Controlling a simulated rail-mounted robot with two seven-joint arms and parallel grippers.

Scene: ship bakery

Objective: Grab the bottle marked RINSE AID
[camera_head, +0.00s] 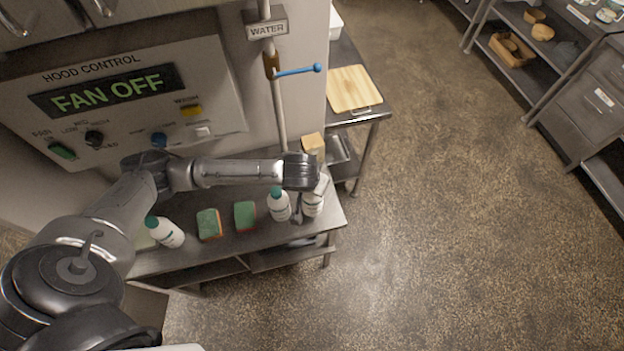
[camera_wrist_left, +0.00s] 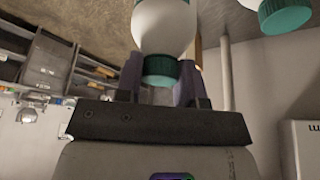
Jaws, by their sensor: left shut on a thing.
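A white bottle with a teal cap (camera_head: 313,201) stands at the right end of the steel bench (camera_head: 240,243). My left gripper (camera_head: 305,200) reaches over it from above, shut on it. In the left wrist view the held bottle (camera_wrist_left: 165,28) sits between the two dark fingers, its cap pointing towards the palm. I cannot read its label. A second white bottle (camera_head: 279,206) stands just left of it, and its teal cap also shows in the left wrist view (camera_wrist_left: 286,16). My right gripper is out of view.
Two green sponges (camera_head: 209,224) and (camera_head: 245,215) lie between the bottles. A water pipe with a blue-handled valve (camera_head: 298,71) rises behind the bench. A hood control panel (camera_head: 125,100) is at left. A cutting board (camera_head: 353,89) lies on a farther table. The floor at right is clear.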

